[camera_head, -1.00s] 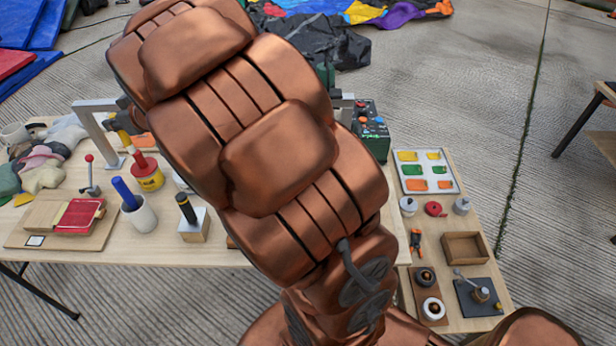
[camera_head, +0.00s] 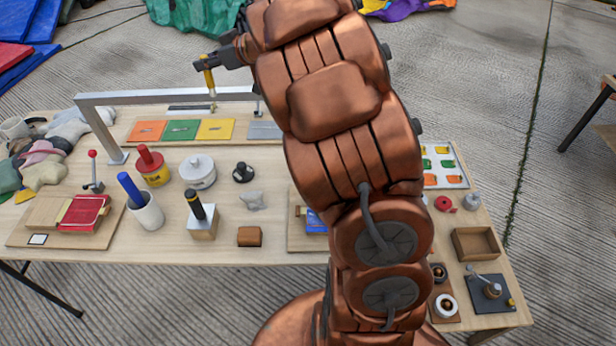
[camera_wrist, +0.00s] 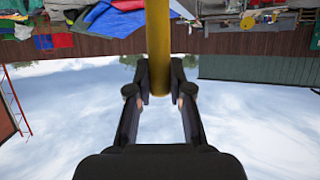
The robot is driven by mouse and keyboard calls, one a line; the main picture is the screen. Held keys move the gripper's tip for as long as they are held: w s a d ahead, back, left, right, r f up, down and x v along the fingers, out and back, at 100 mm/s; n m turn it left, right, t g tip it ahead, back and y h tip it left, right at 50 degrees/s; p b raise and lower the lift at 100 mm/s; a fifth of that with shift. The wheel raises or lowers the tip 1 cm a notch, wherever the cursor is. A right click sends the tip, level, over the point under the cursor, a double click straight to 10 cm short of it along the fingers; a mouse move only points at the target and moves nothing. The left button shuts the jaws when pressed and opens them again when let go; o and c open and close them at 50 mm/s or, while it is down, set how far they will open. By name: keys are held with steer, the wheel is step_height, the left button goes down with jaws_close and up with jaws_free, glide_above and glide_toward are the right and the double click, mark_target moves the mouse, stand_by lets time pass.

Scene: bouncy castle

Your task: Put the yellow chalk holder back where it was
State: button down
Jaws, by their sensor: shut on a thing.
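The yellow chalk holder (camera_head: 209,80) is in my gripper (camera_head: 203,62), upright with a pale tip pointing down. In the head view its lower end is at the top bar of the grey metal frame (camera_head: 150,98); I cannot tell whether it touches it. In the wrist view the yellow shaft (camera_wrist: 158,40) stands between the two dark fingertips of my gripper (camera_wrist: 160,86), which are shut on it. My arm hides the right end of the frame and part of the table.
Behind the frame lie orange (camera_head: 147,131), green (camera_head: 182,130) and yellow (camera_head: 216,129) plates. In front stand a red-and-yellow pot (camera_head: 153,172), a white lidded pot (camera_head: 198,172), a cup with a blue marker (camera_head: 146,213) and a block with a black handle (camera_head: 202,225).

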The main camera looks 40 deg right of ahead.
steer(key=s+d+f+n+g+y+b, duration=0.1)
steer(key=s+d+f+n+g+y, duration=0.15)
steer(key=s+d+f, duration=0.45)
steer(key=s+d+f+n+g+y+b, duration=0.2)
steer(key=s+d+n, duration=0.1)
steer(key=s+d, duration=0.7)
step_height(320, 180, down, 18)
steer(key=p, duration=0.3)
steer(key=shift+s+p, duration=0.15)
steer(key=shift+p, duration=0.15)
steer(key=shift+f, duration=0.1)
steer(key=shift+f, duration=0.15)
steer(key=c, duration=1.1)
jaws_free()
steer(key=shift+o, duration=0.2)
